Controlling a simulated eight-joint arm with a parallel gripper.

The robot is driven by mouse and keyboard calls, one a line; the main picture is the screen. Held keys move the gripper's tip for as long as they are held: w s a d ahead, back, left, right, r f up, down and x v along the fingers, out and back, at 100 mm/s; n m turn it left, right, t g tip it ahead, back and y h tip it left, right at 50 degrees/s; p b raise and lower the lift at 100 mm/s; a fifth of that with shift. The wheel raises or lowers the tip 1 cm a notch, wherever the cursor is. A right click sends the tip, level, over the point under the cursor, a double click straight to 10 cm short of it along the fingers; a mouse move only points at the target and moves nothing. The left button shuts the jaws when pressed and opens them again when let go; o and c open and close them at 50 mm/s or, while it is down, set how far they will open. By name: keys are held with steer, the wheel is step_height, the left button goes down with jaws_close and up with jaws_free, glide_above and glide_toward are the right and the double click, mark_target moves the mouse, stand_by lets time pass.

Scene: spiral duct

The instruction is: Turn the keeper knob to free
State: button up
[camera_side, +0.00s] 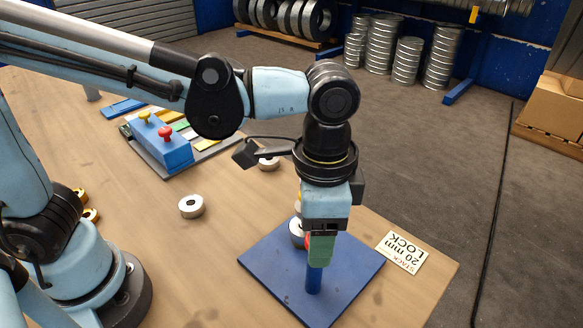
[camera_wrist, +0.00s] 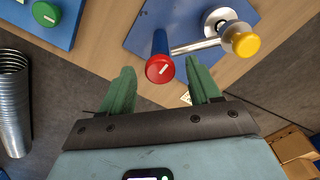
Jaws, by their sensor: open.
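A red knob (camera_wrist: 160,68) with a short white bar on its face tops a blue post (camera_wrist: 160,42), seen in the wrist view. The post (camera_side: 314,279) stands on a blue base plate (camera_side: 345,270). A metal arm (camera_wrist: 195,45) reaches from beside the post to a yellow knob (camera_wrist: 240,40). A silver ring-like part (camera_wrist: 218,20) sits behind it. My gripper (camera_wrist: 162,72) is open, its green fingers on either side of the red knob with gaps visible. No free marking is legible.
A "STACK 20 mm LOCK" card (camera_side: 402,252) lies right of the plate. A blue block (camera_side: 160,146) with yellow and red knobs stands at the back left. The table's right edge is close to the plate.

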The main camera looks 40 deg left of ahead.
steer(key=shift+f, duration=0.2)
steer(key=c, duration=1)
steer(key=shift+c, duration=0.2)
